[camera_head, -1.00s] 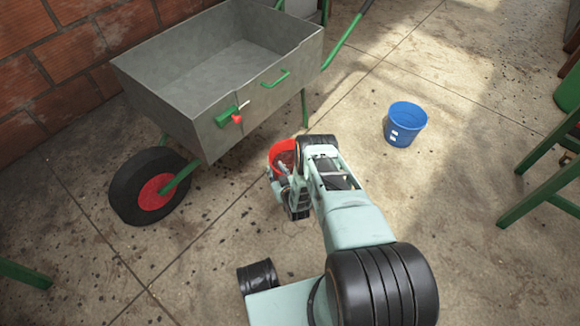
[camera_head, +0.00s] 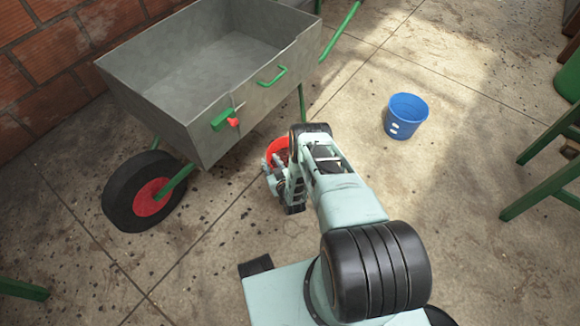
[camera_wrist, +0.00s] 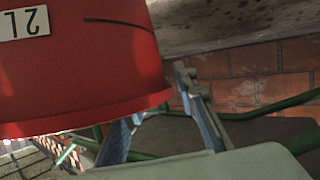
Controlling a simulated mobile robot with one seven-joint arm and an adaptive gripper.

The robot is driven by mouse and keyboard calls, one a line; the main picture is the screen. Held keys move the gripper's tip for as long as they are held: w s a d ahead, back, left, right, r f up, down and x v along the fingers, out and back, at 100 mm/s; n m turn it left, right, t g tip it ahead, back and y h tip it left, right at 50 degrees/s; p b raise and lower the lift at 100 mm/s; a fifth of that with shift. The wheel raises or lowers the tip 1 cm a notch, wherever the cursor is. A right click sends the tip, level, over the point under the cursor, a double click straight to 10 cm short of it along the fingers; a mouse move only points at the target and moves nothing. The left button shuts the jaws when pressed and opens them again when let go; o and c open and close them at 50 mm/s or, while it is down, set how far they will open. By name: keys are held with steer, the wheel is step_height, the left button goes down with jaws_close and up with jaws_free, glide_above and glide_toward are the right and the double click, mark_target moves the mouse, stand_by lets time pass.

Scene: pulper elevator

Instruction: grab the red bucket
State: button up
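The red bucket (camera_head: 277,150) stands on the floor beside the wheelbarrow, partly hidden behind my arm. In the wrist view the red bucket (camera_wrist: 80,60) is very close and fills the upper left, appearing upside down with a white label reading "2L". My gripper (camera_head: 271,168) is at the near left side of the bucket in the head view. In the wrist view my gripper (camera_wrist: 155,105) has its fingers apart near the rim. One finger is at the right of the bucket; the other is partly hidden behind it. I cannot tell whether they touch it.
A grey wheelbarrow (camera_head: 215,75) with green handles stands just behind and left of the bucket, its wheel (camera_head: 150,190) to the left. A blue bucket (camera_head: 405,117) stands on the right. Green legs (camera_head: 545,188) stand at the right edge. The floor between is mostly clear.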

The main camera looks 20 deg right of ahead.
jaws_close()
steer(key=shift+w+r, duration=0.15)
stand_by(0.4)
steer(key=shift+r, duration=0.15)
